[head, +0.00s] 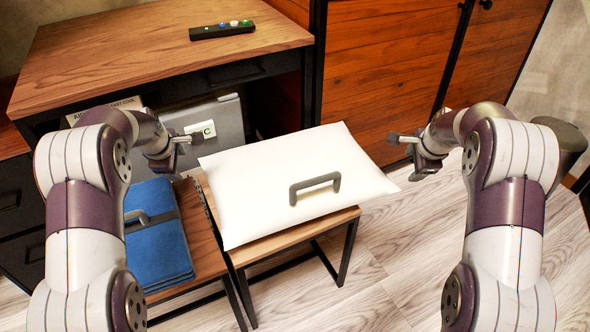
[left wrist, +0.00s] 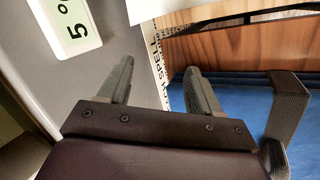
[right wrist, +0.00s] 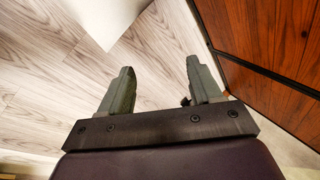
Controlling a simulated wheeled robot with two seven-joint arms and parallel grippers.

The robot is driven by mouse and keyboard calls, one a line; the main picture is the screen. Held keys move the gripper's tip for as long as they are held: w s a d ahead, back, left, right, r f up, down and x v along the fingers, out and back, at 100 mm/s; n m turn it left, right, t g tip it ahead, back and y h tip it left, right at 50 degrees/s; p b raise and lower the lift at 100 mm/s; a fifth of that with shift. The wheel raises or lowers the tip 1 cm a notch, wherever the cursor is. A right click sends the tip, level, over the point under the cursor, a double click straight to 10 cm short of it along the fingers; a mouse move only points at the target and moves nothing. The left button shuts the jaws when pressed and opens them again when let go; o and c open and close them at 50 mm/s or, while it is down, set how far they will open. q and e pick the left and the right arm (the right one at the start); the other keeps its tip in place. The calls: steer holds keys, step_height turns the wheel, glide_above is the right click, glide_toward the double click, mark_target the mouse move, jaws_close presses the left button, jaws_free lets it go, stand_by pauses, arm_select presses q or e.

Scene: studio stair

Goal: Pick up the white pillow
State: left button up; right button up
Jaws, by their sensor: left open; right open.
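The white pillow (head: 265,185) lies flat on a small wooden table (head: 290,235) in the middle of the head view. A grey handle (head: 315,186) stands up from its top. My left gripper (head: 198,137) is open and empty, just beyond the pillow's far left corner. In the left wrist view its fingers (left wrist: 155,80) are apart with nothing between them. My right gripper (head: 395,138) is open and empty, to the right of the pillow and apart from it. In the right wrist view a white corner of the pillow (right wrist: 105,20) shows beyond the fingers (right wrist: 158,85).
A blue folded cloth (head: 158,240) with a handle lies on a lower wooden surface left of the pillow. A grey box (head: 225,118) stands behind. A desk (head: 150,50) holds a black remote (head: 221,30). Wooden cabinets (head: 385,75) stand behind right. The floor (head: 400,260) at right is clear.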

arm_select(q)
steer(key=x, duration=0.5)
steer(key=shift+w+f, duration=0.15)
steer(key=shift+f, duration=0.15)
steer(key=shift+d, duration=0.5)
steer(key=shift+d+r, duration=0.1)
steer(key=shift+d, duration=0.15)
arm_select(e)
steer(key=f, duration=0.1)
steer(key=w+a+f, duration=0.1)
steer(key=f, duration=0.1)
steer(key=w+f, duration=0.1)
steer(key=f, duration=0.1)
steer(key=shift+w+a, duration=0.25)
steer(key=shift+a, duration=0.05)
arm_select(q)
steer(key=shift+d, duration=0.5)
arm_select(e)
steer(key=shift+a+r, duration=0.1)
steer(key=shift+a, duration=0.35)
arm_select(q)
steer(key=shift+r, duration=0.1)
arm_select(e)
steer(key=shift+r, duration=0.1)
